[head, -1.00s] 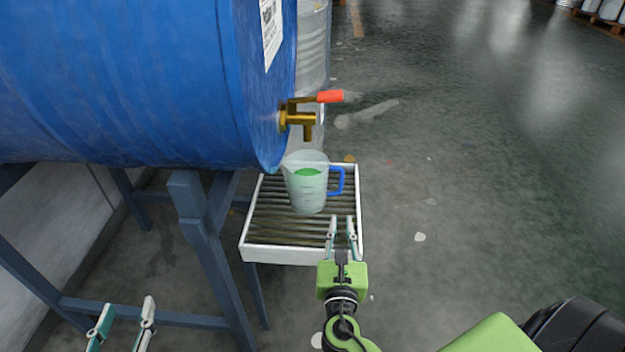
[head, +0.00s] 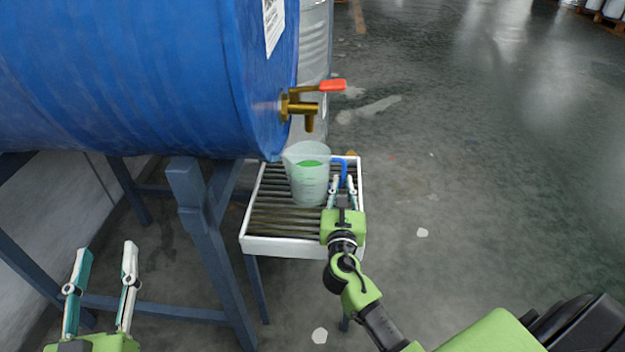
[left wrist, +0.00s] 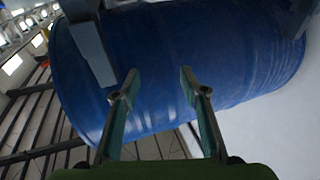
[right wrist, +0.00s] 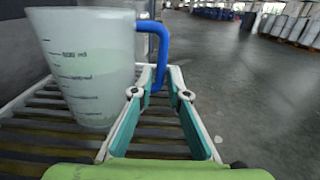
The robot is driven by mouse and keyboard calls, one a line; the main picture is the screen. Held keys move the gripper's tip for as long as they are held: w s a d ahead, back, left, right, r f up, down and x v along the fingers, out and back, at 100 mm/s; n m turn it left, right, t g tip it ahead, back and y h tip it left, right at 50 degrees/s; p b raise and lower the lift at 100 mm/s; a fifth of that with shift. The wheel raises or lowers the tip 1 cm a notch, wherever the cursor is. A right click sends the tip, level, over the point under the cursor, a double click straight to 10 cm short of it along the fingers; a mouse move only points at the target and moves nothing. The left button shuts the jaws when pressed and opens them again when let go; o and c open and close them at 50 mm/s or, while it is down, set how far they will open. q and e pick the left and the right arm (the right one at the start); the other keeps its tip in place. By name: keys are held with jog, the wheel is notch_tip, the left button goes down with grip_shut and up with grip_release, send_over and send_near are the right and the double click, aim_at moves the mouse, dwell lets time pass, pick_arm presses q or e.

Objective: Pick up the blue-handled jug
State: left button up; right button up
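The jug (head: 309,180) is translucent with a blue handle (head: 344,171) on its right and green liquid inside. It stands upright on the slatted stand under the brass tap. My right gripper (head: 341,186) is open at the handle. In the right wrist view the jug (right wrist: 92,70) shows measuring marks, and the lower end of the handle (right wrist: 160,60) lies between or just beyond the fingertips (right wrist: 160,80); I cannot tell whether they touch. My left gripper (head: 103,265) is open and empty at the lower left. In the left wrist view its fingers (left wrist: 158,78) are apart before the blue drum.
The slatted stand (head: 270,246) has a white rim. A large blue drum (head: 130,80) lies on a blue-grey frame (head: 203,225) at the left. Its brass tap (head: 300,106), with a red lever (head: 332,85), hangs above the jug.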

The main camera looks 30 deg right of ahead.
jog(key=shift+x, duration=1.35)
pick_arm(q)
jog(key=shift+s+d+r+t+h, duration=0.1)
jog(key=shift+s+r+t+h, duration=0.1)
jog(key=shift+r+t, duration=0.5)
jog(key=shift+s+r+t+h, duration=0.1)
jog(key=shift+s+r+t, duration=0.15)
jog(key=shift+r, duration=0.8)
pick_arm(e)
grip_shut()
jog(key=shift+r, duration=0.1)
pick_arm(q)
jog(key=shift+w+f, duration=0.1)
